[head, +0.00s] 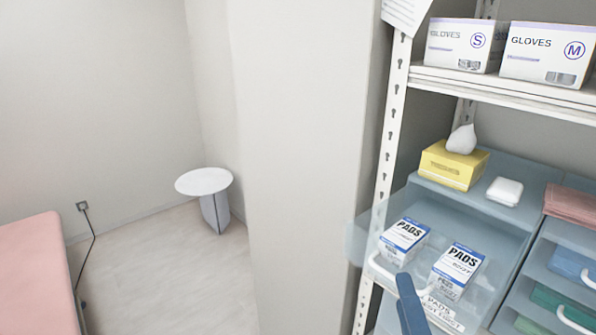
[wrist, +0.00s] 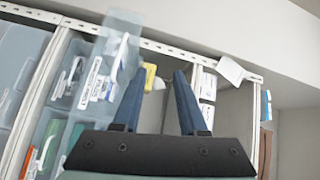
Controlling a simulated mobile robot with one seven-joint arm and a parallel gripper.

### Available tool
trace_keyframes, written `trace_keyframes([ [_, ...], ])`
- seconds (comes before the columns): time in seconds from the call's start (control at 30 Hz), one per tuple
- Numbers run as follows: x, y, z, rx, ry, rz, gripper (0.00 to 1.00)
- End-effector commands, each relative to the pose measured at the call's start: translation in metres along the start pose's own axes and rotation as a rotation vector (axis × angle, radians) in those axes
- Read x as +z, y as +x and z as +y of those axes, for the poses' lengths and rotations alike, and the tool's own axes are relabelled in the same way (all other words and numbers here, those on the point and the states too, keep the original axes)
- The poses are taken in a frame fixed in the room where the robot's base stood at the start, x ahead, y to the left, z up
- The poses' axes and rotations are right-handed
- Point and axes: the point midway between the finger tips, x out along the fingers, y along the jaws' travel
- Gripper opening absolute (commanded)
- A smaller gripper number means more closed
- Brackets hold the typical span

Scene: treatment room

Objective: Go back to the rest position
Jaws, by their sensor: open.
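My gripper (wrist: 159,80) is open and empty in the wrist view, its two blue fingers apart and pointing towards the shelving. In the head view one blue part of my gripper (head: 409,300) rises from the bottom edge, in front of the drawer of pads. The rest of my gripper is out of that frame. A blue drawer (head: 490,232) with a clear front stands pulled out. Two boxes of pads (head: 405,235) (head: 458,262) are in it. From the head view I cannot tell whether the finger touches the drawer.
A white metal rack (head: 390,140) holds glove boxes (head: 463,45), a yellow tissue box (head: 453,165) and drawers at the right. A wall column (head: 305,150) stands beside it. A round white table (head: 203,181) and a pink bed (head: 35,275) are left, with clear floor between.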

Motion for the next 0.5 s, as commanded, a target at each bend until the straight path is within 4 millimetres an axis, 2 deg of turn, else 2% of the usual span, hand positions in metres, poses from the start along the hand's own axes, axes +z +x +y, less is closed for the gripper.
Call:
trace_keyframes([
  [0.03,0.008,0.011,-0.031,-0.082,-0.138,0.005,0.42],
  [0.13,0.023,0.023,-0.097,-0.238,-0.445,0.065,0.42],
  [0.23,0.041,0.021,-0.163,-0.387,-0.723,0.172,0.42],
  [0.3,0.051,0.012,-0.206,-0.475,-0.886,0.267,0.42],
  [0.4,0.064,-0.006,-0.256,-0.566,-1.062,0.407,0.42],
  [0.5,0.071,-0.023,-0.288,-0.615,-1.175,0.52,0.42],
])
